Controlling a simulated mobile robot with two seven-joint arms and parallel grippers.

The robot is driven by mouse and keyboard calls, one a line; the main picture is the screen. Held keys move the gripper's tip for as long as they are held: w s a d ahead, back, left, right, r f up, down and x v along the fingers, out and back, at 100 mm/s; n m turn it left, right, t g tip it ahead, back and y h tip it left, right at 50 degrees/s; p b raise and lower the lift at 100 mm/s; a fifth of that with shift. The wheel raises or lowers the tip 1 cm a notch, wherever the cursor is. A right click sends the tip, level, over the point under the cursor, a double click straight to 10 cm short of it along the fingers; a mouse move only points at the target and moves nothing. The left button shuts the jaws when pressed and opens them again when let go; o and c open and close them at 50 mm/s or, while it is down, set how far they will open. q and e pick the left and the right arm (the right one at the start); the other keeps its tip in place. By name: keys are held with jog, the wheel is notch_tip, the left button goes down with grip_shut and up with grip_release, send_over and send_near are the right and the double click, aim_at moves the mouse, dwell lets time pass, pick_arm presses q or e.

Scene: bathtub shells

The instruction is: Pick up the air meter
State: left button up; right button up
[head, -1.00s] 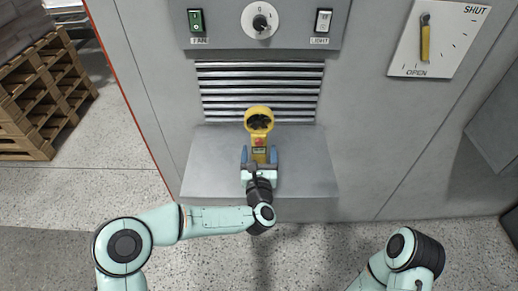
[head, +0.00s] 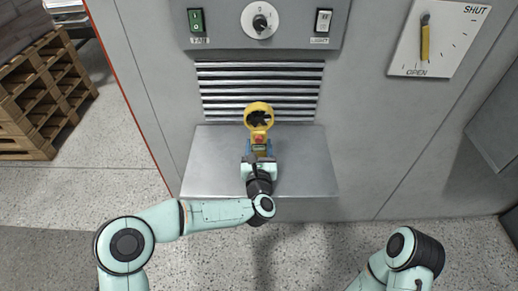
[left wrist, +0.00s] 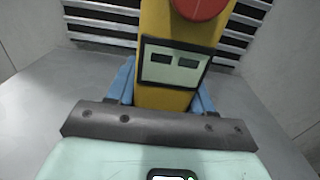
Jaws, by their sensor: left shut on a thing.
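The air meter (head: 259,119) is yellow, with a ring-shaped top, a red button and a small display. It is upright over the grey metal shelf (head: 215,165); I cannot tell whether its base touches the shelf. My left gripper (head: 258,157) is shut on its lower body. In the left wrist view the meter's body (left wrist: 172,100) stands between the blue fingers, with its display and red button above them. The meter's lower end is hidden by my gripper. My right gripper is outside the view; only part of my right arm shows at the lower right.
Behind the shelf is a louvred vent (head: 220,90) in a grey wall. Above it is a panel with a fan switch (head: 195,20), a dial (head: 260,20) and a light switch (head: 323,21). A yellow lever (head: 425,42) is at upper right. Wooden pallets (head: 45,95) stand at left.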

pick_arm(q)
notch_tip(320, 180, up, 19)
jog(key=p, duration=0.2)
jog(key=shift+r+p, duration=0.1)
jog(key=shift+p, duration=0.3)
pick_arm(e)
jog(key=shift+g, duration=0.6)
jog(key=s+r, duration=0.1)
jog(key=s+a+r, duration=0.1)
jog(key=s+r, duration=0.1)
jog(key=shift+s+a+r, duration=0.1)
